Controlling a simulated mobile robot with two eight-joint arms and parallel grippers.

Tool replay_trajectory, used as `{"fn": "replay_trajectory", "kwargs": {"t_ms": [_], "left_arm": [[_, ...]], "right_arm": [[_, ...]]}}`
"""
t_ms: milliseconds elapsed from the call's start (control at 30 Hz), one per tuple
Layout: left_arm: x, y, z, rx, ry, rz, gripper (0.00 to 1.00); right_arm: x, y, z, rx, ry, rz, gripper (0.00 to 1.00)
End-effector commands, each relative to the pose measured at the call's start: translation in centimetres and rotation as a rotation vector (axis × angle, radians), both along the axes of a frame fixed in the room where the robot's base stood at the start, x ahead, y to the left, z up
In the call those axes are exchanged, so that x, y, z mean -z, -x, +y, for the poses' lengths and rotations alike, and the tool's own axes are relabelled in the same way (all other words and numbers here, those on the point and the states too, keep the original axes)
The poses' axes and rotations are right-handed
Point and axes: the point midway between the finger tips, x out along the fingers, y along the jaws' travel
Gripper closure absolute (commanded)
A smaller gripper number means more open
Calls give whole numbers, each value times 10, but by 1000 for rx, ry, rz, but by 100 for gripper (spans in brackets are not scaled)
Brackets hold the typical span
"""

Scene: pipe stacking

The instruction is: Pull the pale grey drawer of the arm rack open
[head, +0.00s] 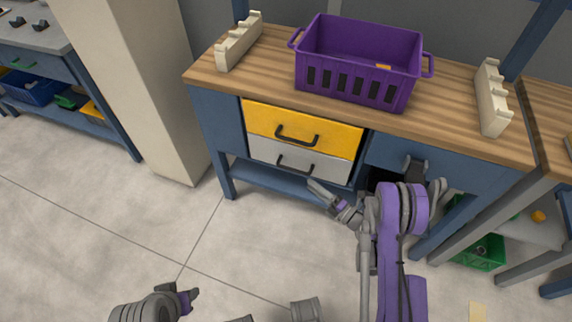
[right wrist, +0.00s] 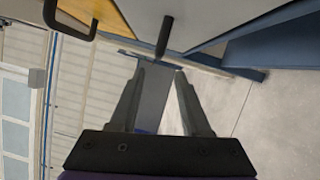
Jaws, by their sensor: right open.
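The pale grey drawer (head: 270,152) is in the bench front, under the yellow drawer (head: 345,136), and looks shut. Its dark bar handle (head: 296,168) shows in the head view. My right gripper (head: 318,190) is just below and to the right of that handle. In the right wrist view my right gripper (right wrist: 161,72) is open and empty. The grey drawer's handle (right wrist: 163,36) lies just beyond the gap between its fingertips, with no visible contact. My left gripper (head: 188,298) is low in the head view, far from the drawers; its opening is unclear.
A purple crate (head: 355,88) stands on the wooden bench top (head: 455,108) between two cream notched racks (head: 240,42). A beige pillar (head: 130,80) stands left of the bench. A green bin (head: 482,252) is at the right. The floor before the drawers is clear.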

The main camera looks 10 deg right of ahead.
Motion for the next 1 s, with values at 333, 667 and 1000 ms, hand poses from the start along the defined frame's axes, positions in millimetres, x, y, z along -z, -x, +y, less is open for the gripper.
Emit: {"fn": "replay_trajectory", "kwargs": {"t_ms": [333, 667, 1000], "left_arm": [[-22, 3, 0, 0, 0, -6, 53], [-18, 2, 0, 0, 0, -5, 53], [-18, 2, 0, 0, 0, -5, 53]], "right_arm": [[-5, -46, 32, -1, -3, 0, 53], [-9, -83, 56, 2, -3, 0, 53], [-9, -87, 58, 2, -3, 0, 53]]}}
